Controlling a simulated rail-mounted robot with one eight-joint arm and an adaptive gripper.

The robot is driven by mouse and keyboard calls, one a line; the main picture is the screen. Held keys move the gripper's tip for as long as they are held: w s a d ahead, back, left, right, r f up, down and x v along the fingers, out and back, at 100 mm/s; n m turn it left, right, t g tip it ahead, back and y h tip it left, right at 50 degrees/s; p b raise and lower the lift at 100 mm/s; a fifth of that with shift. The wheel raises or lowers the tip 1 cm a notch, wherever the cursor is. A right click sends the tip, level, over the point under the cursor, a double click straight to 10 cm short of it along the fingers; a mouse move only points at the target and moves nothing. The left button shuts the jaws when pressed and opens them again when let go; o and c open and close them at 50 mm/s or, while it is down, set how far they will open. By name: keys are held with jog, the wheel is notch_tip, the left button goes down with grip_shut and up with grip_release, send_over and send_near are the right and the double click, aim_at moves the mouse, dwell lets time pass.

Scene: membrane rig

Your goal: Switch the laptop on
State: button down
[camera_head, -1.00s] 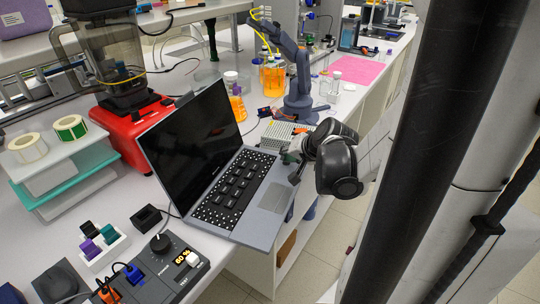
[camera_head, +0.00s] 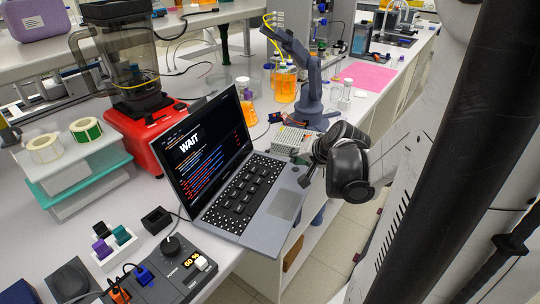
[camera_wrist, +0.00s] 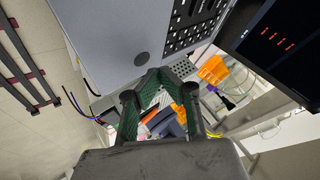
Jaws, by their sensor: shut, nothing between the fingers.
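The laptop (camera_head: 283,203) stands open on the bench in the head view. Its screen (camera_head: 205,145) is lit, with a large "WAIT" and lines of coloured text. My gripper (camera_head: 307,182) is shut and empty, by the far right corner of the laptop's keyboard deck. In the wrist view my gripper (camera_wrist: 157,78) has its fingertips together close to the deck edge. I cannot tell whether the fingertips touch the deck.
A red blender (camera_head: 140,130) stands behind the laptop. A control box (camera_head: 175,268) with a knob and lit display sits at the front. A small grey-blue arm (camera_head: 312,85) and orange-filled bottles (camera_head: 286,85) are beyond.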

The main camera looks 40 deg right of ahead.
aim_at(296, 170)
notch_tip(296, 170, up, 6)
jog(key=p, duration=0.4)
jog(key=shift+p, duration=0.4)
